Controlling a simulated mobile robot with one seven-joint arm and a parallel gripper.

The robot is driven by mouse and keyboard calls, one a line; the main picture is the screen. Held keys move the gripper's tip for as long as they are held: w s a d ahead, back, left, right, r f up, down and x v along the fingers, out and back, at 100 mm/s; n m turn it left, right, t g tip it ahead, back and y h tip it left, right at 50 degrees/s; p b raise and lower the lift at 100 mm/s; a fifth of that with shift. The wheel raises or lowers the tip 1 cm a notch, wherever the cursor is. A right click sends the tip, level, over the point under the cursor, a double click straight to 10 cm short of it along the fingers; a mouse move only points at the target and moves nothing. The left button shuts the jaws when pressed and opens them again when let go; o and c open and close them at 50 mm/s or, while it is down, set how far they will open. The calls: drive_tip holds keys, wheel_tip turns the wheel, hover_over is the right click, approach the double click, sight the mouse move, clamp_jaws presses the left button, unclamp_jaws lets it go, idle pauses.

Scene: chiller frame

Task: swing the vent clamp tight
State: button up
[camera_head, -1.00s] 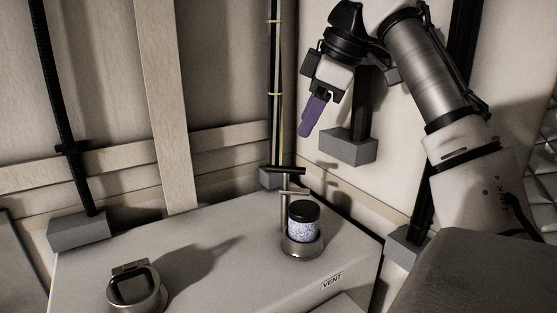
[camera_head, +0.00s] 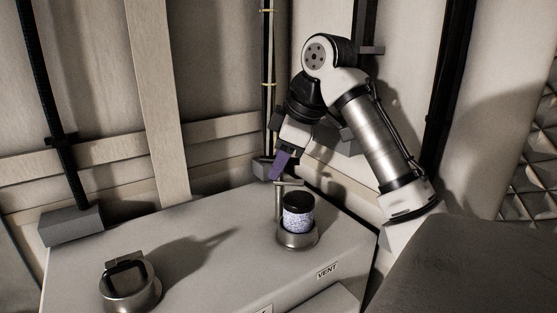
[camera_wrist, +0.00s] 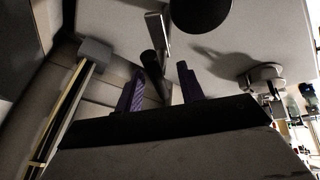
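The vent clamp (camera_head: 278,206) is a slim upright metal post with a crossbar on top, beside a round metal holder (camera_head: 298,240). A canister (camera_head: 298,217) with a black lid and a speckled blue-white body stands upright in that holder, above the VENT label. My gripper (camera_head: 279,166), with purple fingers, is just above and behind the clamp's top. In the wrist view my gripper (camera_wrist: 159,88) is open, its fingers apart. A dark handle bar (camera_wrist: 152,63) of the clamp lies in the gap between or just beyond the fingertips; contact cannot be told.
The holder and clamp stand on a pale box-like unit (camera_head: 215,270). A second metal holder (camera_head: 130,290) with a raised bracket is at its left. Wall straps and dark vertical rails stand close behind. The unit's top between the two holders is clear.

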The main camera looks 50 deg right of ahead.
drive_tip(key=shift+w+f, duration=0.15)
drive_tip(key=shift+f, duration=0.2)
drive_tip(key=shift+c, duration=0.5)
clamp_jaws()
drive_tip(key=shift+m, duration=0.4)
drive_tip(key=m+h+p, duration=0.1)
drive_tip(key=m, duration=0.2)
drive_tip(key=shift+r+m+h, duration=0.1)
drive_tip(key=shift+m+h, duration=0.3)
drive_tip(key=m+g+h+p, duration=0.1)
drive_tip(key=m+h+p, duration=0.1)
drive_tip(key=m, duration=0.2)
drive_tip(key=shift+m, duration=0.4)
drive_tip(key=shift+p, duration=0.3)
